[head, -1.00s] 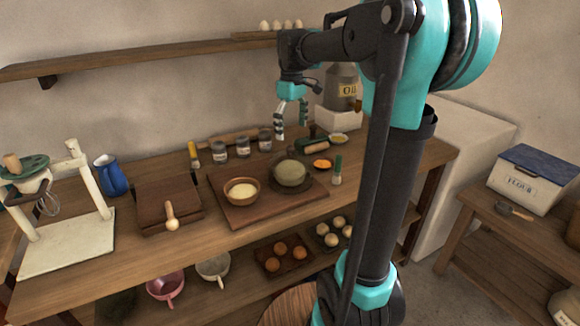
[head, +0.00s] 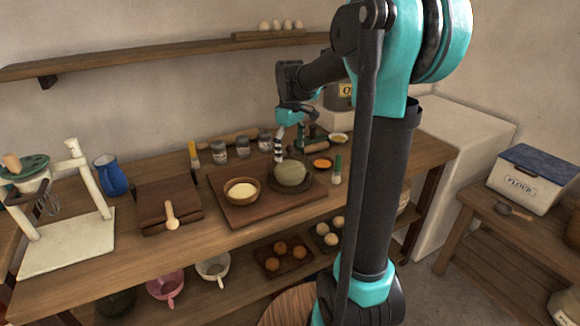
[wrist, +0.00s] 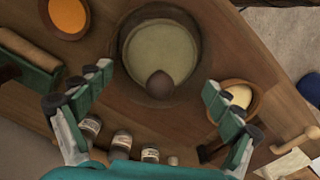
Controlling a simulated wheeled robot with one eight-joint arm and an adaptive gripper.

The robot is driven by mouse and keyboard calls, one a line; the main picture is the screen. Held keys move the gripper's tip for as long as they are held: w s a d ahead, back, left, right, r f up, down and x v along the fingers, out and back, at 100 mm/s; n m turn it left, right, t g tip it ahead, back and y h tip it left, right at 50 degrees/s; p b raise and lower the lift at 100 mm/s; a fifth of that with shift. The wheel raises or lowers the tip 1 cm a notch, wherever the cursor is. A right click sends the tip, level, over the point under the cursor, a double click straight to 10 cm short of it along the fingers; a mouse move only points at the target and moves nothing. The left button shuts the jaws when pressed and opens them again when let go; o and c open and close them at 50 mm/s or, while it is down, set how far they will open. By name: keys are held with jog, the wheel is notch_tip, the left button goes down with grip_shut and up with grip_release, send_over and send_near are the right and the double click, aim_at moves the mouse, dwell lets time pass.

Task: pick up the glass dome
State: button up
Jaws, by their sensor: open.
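The glass dome (head: 291,173) is a greenish, see-through cover with a dark knob on top. It stands upright on a dark round plate (head: 305,187) at the right part of a wooden board. In the wrist view the dome (wrist: 162,50) is seen from above, with its knob toward the lower middle. My gripper (head: 289,153) is open just above and behind the dome. In the wrist view the two fingers of my gripper (wrist: 158,76) are spread to either side of the knob and hold nothing. Whether they touch the dome cannot be told.
A wooden bowl (head: 241,189) with pale contents stands left of the dome on the board (head: 245,217).

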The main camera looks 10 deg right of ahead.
jog(key=shift+s, duration=0.15)
grip_shut()
dwell(0.4)
